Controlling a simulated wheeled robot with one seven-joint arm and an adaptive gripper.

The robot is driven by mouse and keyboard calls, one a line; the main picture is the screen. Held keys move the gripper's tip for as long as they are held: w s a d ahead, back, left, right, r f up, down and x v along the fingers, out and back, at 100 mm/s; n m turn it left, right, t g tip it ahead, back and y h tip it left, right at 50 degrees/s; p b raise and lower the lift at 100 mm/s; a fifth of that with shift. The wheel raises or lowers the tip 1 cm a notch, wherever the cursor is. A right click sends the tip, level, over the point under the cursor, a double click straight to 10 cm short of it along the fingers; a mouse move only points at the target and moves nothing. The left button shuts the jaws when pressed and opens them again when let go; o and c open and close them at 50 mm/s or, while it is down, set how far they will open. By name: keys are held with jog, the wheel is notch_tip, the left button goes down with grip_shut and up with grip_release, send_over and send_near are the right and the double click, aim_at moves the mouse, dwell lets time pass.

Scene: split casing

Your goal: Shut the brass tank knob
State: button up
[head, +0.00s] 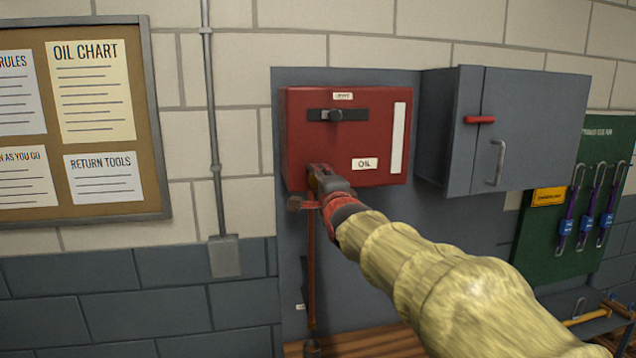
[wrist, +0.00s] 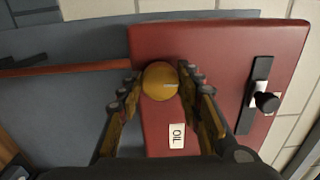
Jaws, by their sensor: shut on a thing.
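The red oil tank (head: 300,125) is on the grey wall panel, with an "OIL" label (head: 364,164); it also shows in the wrist view (wrist: 215,50). The round brass knob (wrist: 160,80) is on the tank's face near its lower edge, in the middle of the wrist view. A short pale mark shows on the knob's face. My gripper (head: 318,172) is at the tank's lower left corner and shut on the knob, one finger on each side. In the head view my gripper hides the knob.
A black slotted plate with a dark slider knob (head: 336,115) is higher on the tank, and a white strip (head: 398,138) is at its right. A red pipe (head: 311,265) runs down below the tank. A grey cabinet (head: 535,125) with a red handle (head: 479,120) stands close on the right.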

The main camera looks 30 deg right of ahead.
jog(key=o, duration=1.2)
jog(key=shift+c, duration=0.2)
jog(key=shift+s, duration=0.15)
jog(key=v, duration=1.1)
jog(key=shift+s+a, duration=0.2)
jog(key=shift+s, duration=0.1)
